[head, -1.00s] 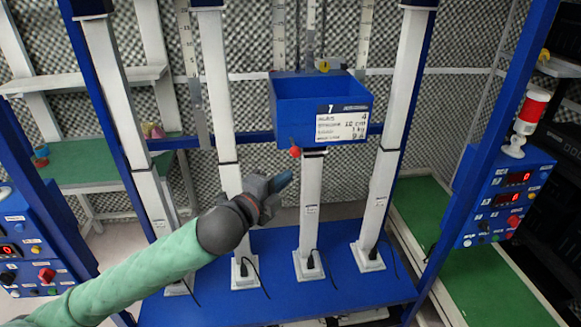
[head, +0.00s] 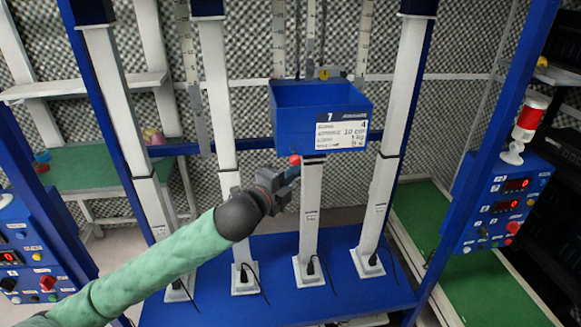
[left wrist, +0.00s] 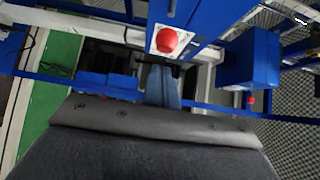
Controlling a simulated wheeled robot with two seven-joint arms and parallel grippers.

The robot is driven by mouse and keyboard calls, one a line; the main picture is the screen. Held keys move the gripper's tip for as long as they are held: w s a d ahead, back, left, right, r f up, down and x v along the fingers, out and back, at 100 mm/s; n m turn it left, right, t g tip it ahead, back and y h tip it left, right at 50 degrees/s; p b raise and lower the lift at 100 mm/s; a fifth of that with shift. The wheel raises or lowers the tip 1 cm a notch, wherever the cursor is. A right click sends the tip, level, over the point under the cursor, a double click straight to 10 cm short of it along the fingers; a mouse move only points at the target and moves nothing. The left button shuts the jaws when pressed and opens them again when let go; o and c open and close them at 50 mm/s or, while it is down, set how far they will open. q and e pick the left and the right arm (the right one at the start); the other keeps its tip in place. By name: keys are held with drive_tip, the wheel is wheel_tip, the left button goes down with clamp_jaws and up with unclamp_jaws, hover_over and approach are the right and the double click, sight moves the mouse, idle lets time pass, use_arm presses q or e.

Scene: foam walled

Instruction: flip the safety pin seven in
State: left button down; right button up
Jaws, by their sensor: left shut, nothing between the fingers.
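The blue bin marked 7 (head: 290,128) sits on a white column (head: 311,205) in the middle of the head view. A small red knob (head: 295,160) is at the bin's lower left, by the column top; I take it as safety pin seven. My left gripper (head: 291,174) is shut and empty, its tips just below and left of the knob. Whether they touch cannot be told. In the left wrist view the blue-grey fingers (left wrist: 163,86) are together, with a large red knob (left wrist: 167,40) on a white square just above them. My right gripper is out of view.
Other white columns (head: 378,205) stand on the blue base (head: 330,297). Control boxes are at the right (head: 500,212) and left (head: 25,250). A red-and-white beacon (head: 527,125) tops the right one. A green table (head: 85,178) is behind left.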

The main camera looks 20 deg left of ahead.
use_arm(q)
drive_tip(key=shift+w+a, duration=0.45)
drive_tip(key=shift+w, duration=0.4)
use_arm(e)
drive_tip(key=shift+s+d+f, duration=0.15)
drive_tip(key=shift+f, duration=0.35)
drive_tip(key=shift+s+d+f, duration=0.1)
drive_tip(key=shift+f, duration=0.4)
use_arm(q)
drive_tip(key=w+a, duration=0.1)
drive_tip(key=w+p, duration=0.1)
drive_tip(key=w, duration=0.1)
drive_tip(key=shift+a+r, duration=0.15)
drive_tip(key=shift+a, duration=0.2)
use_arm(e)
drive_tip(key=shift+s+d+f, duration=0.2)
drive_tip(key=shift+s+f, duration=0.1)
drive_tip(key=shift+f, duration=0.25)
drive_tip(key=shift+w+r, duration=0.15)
